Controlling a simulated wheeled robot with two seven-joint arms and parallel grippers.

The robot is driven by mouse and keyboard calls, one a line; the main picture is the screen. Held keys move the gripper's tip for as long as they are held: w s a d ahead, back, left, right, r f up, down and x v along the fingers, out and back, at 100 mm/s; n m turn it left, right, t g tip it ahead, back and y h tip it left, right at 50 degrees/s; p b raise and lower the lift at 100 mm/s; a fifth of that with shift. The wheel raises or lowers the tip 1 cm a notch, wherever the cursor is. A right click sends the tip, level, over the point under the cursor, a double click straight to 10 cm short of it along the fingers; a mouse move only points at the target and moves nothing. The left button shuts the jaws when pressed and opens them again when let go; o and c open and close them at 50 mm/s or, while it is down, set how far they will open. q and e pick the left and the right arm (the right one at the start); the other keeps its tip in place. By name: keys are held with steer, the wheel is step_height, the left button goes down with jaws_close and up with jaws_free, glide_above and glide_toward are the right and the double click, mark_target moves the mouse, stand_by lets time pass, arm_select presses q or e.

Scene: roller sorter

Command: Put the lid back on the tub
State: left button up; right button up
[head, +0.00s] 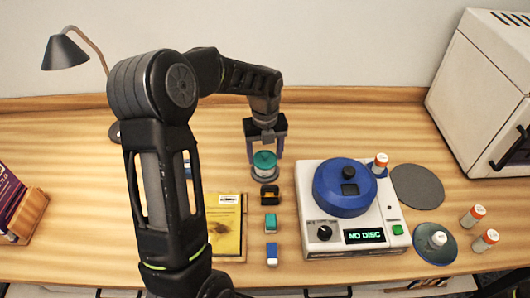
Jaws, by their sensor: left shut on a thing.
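The teal lid (264,158) is between the fingers of my left gripper (265,152), which points down and is shut on it. The small tub (264,172) is directly below the lid, toward the back middle of the table. The lid looks level and lined up with the tub. I cannot tell whether it rests on the rim or is held just above it. My right gripper is not in view.
A white machine (310,225) with a blue round top (342,200) and a "NO DISC" display stands to the right.

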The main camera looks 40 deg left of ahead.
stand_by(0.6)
arm_select(q)
steer(key=o, duration=1.4)
steer(key=shift+o, duration=0.9)
steer(key=shift+r, duration=0.1)
steer(key=shift+r+p, duration=1.05)
steer(key=shift+r, duration=0.2)
steer(key=shift+r+p, duration=0.3)
steer(key=shift+r, duration=1.85)
